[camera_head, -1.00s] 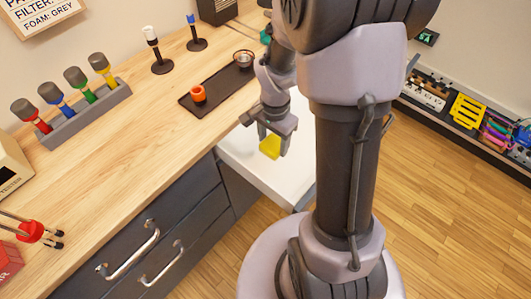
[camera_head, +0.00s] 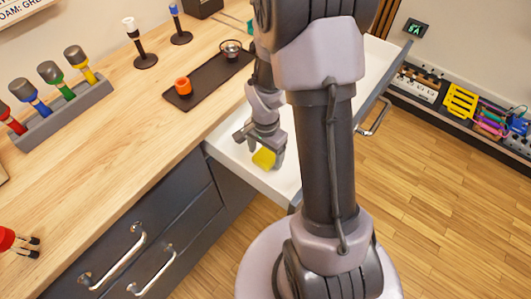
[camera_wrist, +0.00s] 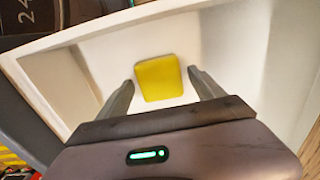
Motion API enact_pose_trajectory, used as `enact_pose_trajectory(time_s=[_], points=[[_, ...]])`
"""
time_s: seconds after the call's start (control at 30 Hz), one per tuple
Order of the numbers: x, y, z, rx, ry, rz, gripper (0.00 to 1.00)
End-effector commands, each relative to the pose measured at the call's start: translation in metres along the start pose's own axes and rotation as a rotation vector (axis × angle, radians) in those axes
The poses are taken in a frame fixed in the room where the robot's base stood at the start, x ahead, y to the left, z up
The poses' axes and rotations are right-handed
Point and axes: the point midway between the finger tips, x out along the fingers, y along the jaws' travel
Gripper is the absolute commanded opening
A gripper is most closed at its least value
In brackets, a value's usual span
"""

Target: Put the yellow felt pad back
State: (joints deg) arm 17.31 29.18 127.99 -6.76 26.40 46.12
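The yellow felt pad (camera_head: 264,158) is in the white open drawer (camera_head: 290,187), near its left end in the head view. My gripper (camera_head: 260,150) is down at the drawer, right beside the pad. In the wrist view the pad (camera_wrist: 159,78) shows between the two fingertips of my gripper (camera_wrist: 161,78), with a small gap on each side. The fingers are apart and do not visibly press on the pad. My arm hides part of the drawer's inside.
The wooden counter (camera_head: 110,145) holds a dark tray (camera_head: 208,83) with an orange ring (camera_head: 183,86) and a small metal bowl (camera_head: 231,48). A grey rack (camera_head: 65,112) holds several coloured-handled tools. The drawer's handle (camera_head: 374,117) juts over open floor.

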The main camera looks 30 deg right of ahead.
Motion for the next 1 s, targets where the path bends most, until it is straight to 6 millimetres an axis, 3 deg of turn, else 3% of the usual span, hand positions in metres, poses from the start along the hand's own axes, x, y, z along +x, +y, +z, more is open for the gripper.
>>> enact_pose_trajectory(time_s=[0.27, 0.37, 0.7, 0.9, 0.97, 1.0], points=[[-0.001, 0.000, 0.000, 0.000, 0.000, 0.000, 0.80], [-0.012, 0.000, 0.000, 0.000, 0.001, -0.001, 0.80], [-0.105, -0.001, 0.000, 0.000, 0.001, -0.002, 0.80], [-0.132, -0.002, 0.003, -0.016, 0.005, -0.012, 0.80], [-0.153, -0.005, 0.011, -0.063, 0.022, -0.046, 0.80], [-0.175, -0.006, 0.022, -0.117, 0.038, -0.080, 0.80]])
